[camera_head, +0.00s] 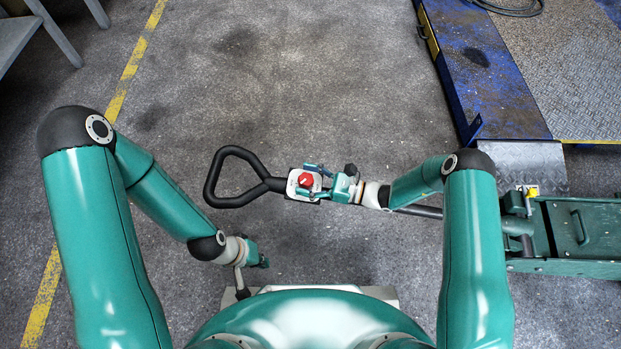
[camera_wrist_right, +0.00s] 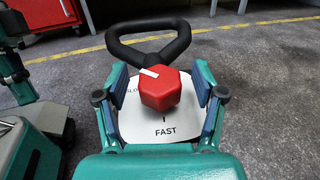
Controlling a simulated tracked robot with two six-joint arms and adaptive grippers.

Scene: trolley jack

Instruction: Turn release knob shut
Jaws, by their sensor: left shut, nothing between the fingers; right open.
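The red release knob (camera_head: 305,180) sits on a white plate (camera_head: 293,186) on the jack's handle, just right of the black loop grip (camera_head: 213,180). My left gripper (camera_head: 263,262) is shut and empty, low and left of the knob.
The green trolley jack (camera_head: 585,230) stands at the right, beside a blue ramp (camera_head: 485,90). A grey bench (camera_head: 20,35) stands at the upper left. A red cabinet (camera_wrist_right: 45,14) shows in the right wrist view. The floor beyond the handle is clear.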

